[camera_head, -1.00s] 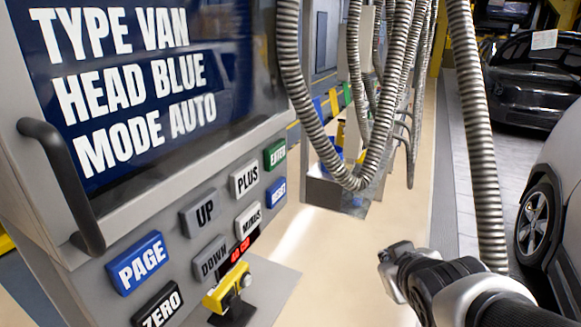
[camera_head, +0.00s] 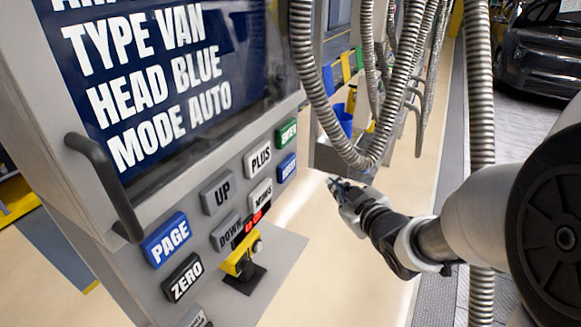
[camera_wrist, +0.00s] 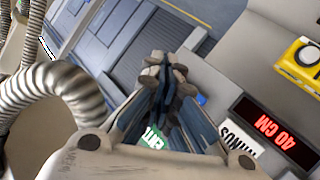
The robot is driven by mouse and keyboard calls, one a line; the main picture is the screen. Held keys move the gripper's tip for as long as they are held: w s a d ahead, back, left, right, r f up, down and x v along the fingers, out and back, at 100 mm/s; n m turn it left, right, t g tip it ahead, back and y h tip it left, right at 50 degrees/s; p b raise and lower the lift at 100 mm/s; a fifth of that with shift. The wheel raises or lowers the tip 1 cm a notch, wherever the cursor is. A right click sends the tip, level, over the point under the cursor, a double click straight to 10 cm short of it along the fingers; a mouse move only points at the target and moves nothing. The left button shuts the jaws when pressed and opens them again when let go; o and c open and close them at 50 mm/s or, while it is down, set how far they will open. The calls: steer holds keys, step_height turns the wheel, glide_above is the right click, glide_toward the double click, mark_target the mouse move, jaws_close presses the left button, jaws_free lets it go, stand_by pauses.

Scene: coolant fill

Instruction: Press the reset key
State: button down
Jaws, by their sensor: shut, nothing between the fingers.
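The reset key (camera_head: 287,168) is a blue key with white letters at the right edge of the grey panel, below the green ENTER key (camera_head: 286,133) and right of the MINUS key (camera_head: 260,194). My gripper (camera_head: 336,183) is shut and empty, to the right of the reset key and apart from it in the picture; its exact distance is unclear. In the wrist view the shut fingers (camera_wrist: 168,66) cover much of the panel. A small blue patch (camera_wrist: 201,99) beside them is probably part of the reset key, and a green key shows between the fingers.
A yellow device (camera_head: 240,258) and a red display (camera_head: 251,229) are on the panel's lower part. A door handle (camera_head: 105,185) sticks out at left. Ribbed hoses (camera_head: 318,100) hang near my gripper. A dark car (camera_head: 540,55) stands at the back right.

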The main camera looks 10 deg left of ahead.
steer(key=b, duration=0.1)
glide_toward(294, 170)
steer(key=w+f, duration=0.2)
steer(key=w, duration=0.2)
steer(key=shift+a+r+b, duration=0.2)
steer(key=shift+a+b, duration=0.1)
steer(key=shift+a, duration=0.15)
steer(key=shift+w+a, duration=0.1)
stand_by(0.9)
steer(key=shift+w+a+b, duration=0.1)
steer(key=shift+a+b, duration=0.2)
steer(key=shift+b, duration=0.15)
steer(key=shift+w+a+b, duration=0.2)
steer(key=shift+a+b, duration=0.15)
steer(key=shift+a, duration=0.15)
stand_by(0.5)
stand_by(0.3)
steer(key=shift+s+d, duration=0.15)
steer(key=shift+d, duration=0.3)
steer(key=shift+s+d, duration=0.2)
steer(key=shift+d, duration=0.25)
steer(key=shift+s+d, duration=0.3)
steer(key=shift+d, duration=0.5)
steer(key=shift+s+d, duration=0.25)
steer(key=shift+d, duration=0.5)
steer(key=shift+s+d, duration=0.3)
steer(key=shift+d, duration=0.5)
